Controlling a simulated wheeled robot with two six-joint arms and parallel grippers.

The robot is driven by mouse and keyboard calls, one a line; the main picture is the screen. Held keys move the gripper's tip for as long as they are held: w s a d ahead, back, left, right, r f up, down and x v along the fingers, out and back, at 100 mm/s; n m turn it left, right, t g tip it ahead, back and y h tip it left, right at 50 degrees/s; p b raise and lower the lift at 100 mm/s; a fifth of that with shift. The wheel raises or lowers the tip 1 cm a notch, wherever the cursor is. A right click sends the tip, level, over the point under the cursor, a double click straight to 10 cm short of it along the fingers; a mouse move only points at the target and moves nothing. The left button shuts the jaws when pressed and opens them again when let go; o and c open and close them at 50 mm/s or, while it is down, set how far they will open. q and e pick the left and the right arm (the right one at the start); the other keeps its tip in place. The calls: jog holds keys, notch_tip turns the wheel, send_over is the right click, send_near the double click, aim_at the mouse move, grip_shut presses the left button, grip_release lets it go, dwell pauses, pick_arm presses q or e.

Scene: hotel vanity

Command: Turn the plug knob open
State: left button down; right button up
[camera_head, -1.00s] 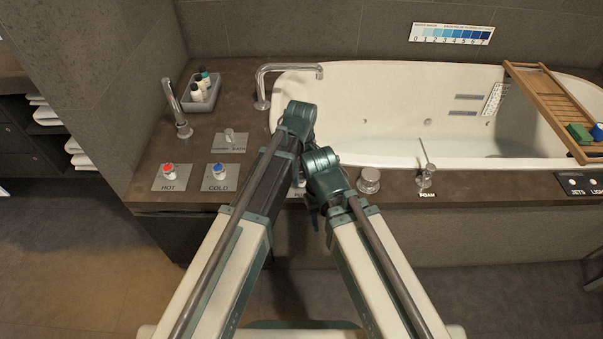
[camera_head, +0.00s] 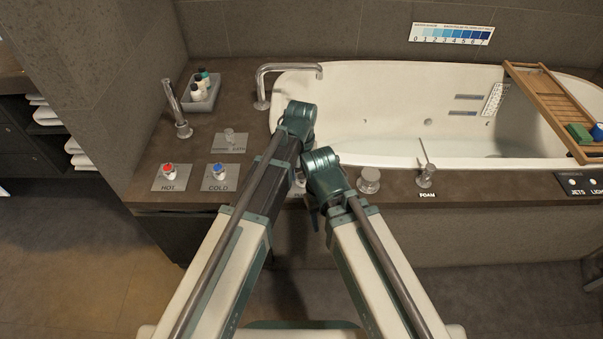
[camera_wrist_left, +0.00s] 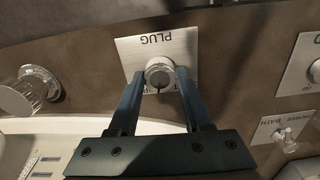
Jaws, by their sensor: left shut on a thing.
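The plug knob (camera_wrist_left: 159,66) is a round metal knob on a silver plate (camera_wrist_left: 184,44) marked PLUG, in the left wrist view. My left gripper (camera_wrist_left: 160,76) has its two fingers on opposite sides of the knob and is shut on it. A thin dark mark shows on the knob's near side. In the head view my arms hide the knob and most of its plate.
HOT (camera_head: 168,170) and COLD (camera_head: 219,171) knobs and a shower/bath knob (camera_head: 229,137) stand to the left. A round metal knob (camera_head: 369,180) and the FOAM lever (camera_head: 425,178) are to the right. The white tub (camera_head: 400,95) lies behind, with a wooden caddy (camera_head: 545,100) across it.

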aim_at(302, 176)
pick_arm(q)
jog(key=m, duration=0.4)
jog(key=shift+m, duration=0.7)
jog(key=shift+c, duration=1.7)
grip_release()
notch_tip(302, 176, up, 14)
jog(key=p, duration=1.3)
jog(key=shift+p, duration=0.4)
jog(key=shift+f, duration=0.15)
